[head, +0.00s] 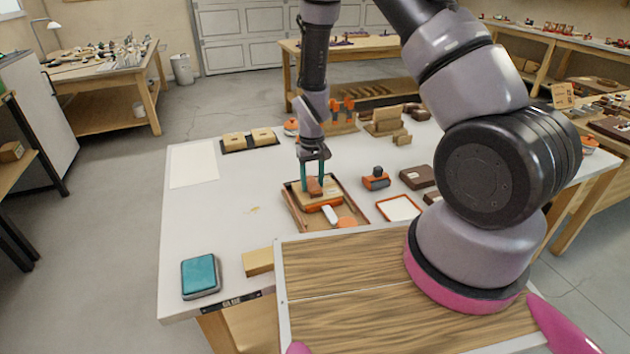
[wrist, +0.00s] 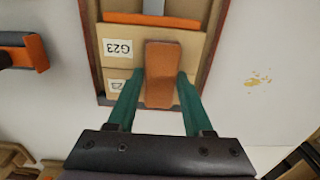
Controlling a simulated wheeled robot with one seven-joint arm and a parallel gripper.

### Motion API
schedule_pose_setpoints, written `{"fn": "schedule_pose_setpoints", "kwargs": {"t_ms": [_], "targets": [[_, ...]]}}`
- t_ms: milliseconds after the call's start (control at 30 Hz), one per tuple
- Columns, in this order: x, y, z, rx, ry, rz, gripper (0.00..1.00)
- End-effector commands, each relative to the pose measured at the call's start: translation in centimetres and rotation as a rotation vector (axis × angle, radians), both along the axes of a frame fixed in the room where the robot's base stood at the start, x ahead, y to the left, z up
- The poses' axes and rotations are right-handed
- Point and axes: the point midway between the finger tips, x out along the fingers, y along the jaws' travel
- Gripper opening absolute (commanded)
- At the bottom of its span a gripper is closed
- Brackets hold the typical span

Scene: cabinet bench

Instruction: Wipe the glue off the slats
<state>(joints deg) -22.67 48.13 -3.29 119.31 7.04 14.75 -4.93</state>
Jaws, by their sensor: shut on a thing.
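My gripper (head: 314,188) has its green fingers on either side of a small reddish-brown block (wrist: 162,75) and is shut on it. The block is over a wooden tray (head: 288,211) at the middle of the bench. Light tan slats (wrist: 121,47) lie in the tray, and one label reads G23. The block hides part of the slats, and I cannot tell whether it touches them. I cannot make out glue on the slats. A yellowish smear (wrist: 257,81) lies on the white bench top beside the tray; it also shows in the head view (head: 252,210).
An orange-and-dark tool (head: 375,179) and a white orange-rimmed tray (head: 399,208) stand right of the wooden tray. A teal pad (head: 200,274) sits at the front left near a tan block (head: 258,262). A white sheet (head: 194,165) lies back left. The left bench top is mostly clear.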

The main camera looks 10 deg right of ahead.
Motion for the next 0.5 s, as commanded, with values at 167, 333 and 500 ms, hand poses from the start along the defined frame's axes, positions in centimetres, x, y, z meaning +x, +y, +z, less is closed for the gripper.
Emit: {"fn": "schedule_pose_setpoints", "kwargs": {"t_ms": [167,333,500], "targets": [[-0.2,1.0,-0.1,0.0,0.0,0.003,0.07],[-0.4,1.8,-0.2,0.0,0.001,0.001,0.07],[-0.5,2.2,-0.2,0.001,0.002,0.002,0.07]]}}
